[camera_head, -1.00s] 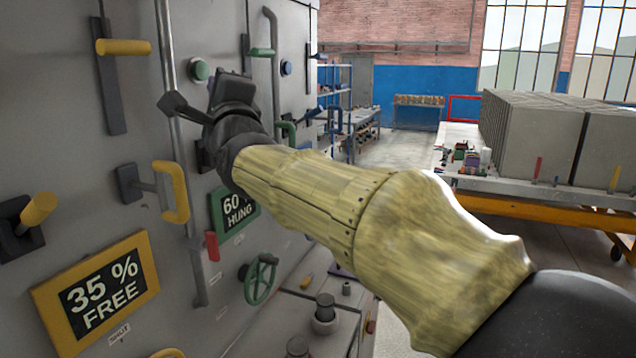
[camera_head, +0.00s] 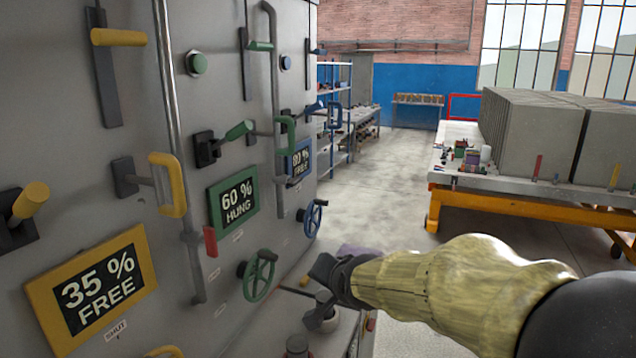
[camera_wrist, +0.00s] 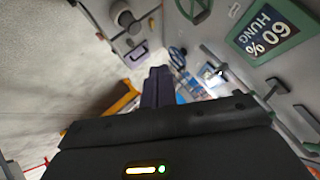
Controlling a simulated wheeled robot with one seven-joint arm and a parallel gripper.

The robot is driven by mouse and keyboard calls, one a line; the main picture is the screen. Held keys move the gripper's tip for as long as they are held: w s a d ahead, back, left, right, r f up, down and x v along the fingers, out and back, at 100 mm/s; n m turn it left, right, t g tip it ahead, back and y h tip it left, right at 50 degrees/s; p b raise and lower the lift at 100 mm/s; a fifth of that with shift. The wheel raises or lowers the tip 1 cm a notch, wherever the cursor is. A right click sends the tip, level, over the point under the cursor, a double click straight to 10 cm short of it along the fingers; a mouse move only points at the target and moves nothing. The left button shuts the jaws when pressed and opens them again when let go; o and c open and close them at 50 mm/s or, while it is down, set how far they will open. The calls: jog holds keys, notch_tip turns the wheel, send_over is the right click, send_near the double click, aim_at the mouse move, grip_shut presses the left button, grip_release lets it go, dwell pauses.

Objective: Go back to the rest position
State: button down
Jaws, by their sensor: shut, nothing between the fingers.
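My gripper (camera_head: 322,272) is low in the head view, at the end of my yellow-sleeved arm, in front of the lower shelf of the grey panel. Its fingers (camera_wrist: 157,88) point away in the wrist view, together and with nothing between them. The green handwheel (camera_head: 259,275) and the green-framed 60 % HUNG sign (camera_head: 233,202) are to its left on the panel. The sign also shows in the wrist view (camera_wrist: 268,32). I cannot tell how far the gripper is from the shelf fittings.
The grey panel (camera_head: 225,110) fills the left, with yellow handles (camera_head: 170,185), a green lever (camera_head: 237,131) and a blue handwheel (camera_head: 313,217) sticking out. An orange-framed table (camera_head: 530,190) with grey blocks stands at right. Open floor (camera_head: 385,190) lies between them.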

jog(key=s+d+f+n+g+h, duration=0.1)
jog(key=s+d+f+n+g, duration=0.1)
jog(key=s+d+f, duration=0.4)
jog(key=s+d+f+n+g+h, duration=0.1)
jog(key=s+d+f+n+g, duration=0.2)
jog(key=s+f, duration=0.8)
jog(key=s+d+g, duration=0.2)
jog(key=d, duration=0.1)
jog(key=shift+s+d+f+g+h+b, duration=0.15)
jog(key=shift+d+f+g+h+b, duration=0.15)
jog(key=shift+d+h+b, duration=0.1)
